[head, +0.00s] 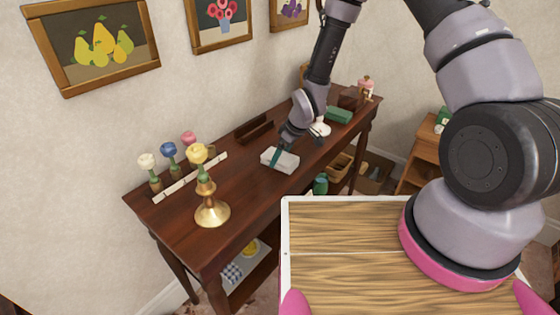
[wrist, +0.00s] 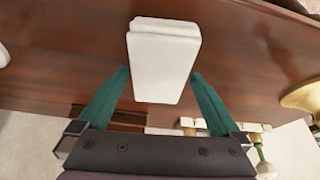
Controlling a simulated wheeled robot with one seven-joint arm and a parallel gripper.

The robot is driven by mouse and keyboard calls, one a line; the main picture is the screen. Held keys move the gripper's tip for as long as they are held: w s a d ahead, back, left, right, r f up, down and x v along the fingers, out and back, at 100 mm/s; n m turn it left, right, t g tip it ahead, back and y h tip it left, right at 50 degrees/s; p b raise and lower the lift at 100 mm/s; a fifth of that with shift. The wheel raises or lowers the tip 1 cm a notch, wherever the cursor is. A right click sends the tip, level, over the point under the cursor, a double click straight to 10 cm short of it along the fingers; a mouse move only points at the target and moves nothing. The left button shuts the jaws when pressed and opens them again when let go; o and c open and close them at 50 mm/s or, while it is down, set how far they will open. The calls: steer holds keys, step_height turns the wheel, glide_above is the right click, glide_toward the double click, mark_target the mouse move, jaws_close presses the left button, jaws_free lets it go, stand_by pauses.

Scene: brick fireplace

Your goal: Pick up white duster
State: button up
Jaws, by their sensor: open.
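The white duster (head: 287,162) is a pale block lying on the dark wooden table (head: 235,187), near its middle. In the wrist view the duster (wrist: 163,62) lies at the upper centre, its lower end between the tips of my gripper's teal fingers. My gripper (head: 277,157) is over the duster in the head view. The wrist view shows my gripper (wrist: 160,76) open, one finger on each side of the duster, with small gaps visible on both sides. I cannot tell how high the fingertips are above the table.
A brass candlestick (head: 212,212) with a yellow flower stands left of the duster. Several flowers in small pots stand by a white strip (head: 190,178) at the left. A dark wooden holder (head: 254,128) lies behind the duster. A green box (head: 339,115) lies to the right.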

mark_target(282, 157)
steer(key=c, duration=1.1)
steer(key=shift+c, duration=0.2)
step_height(282, 157, up, 10)
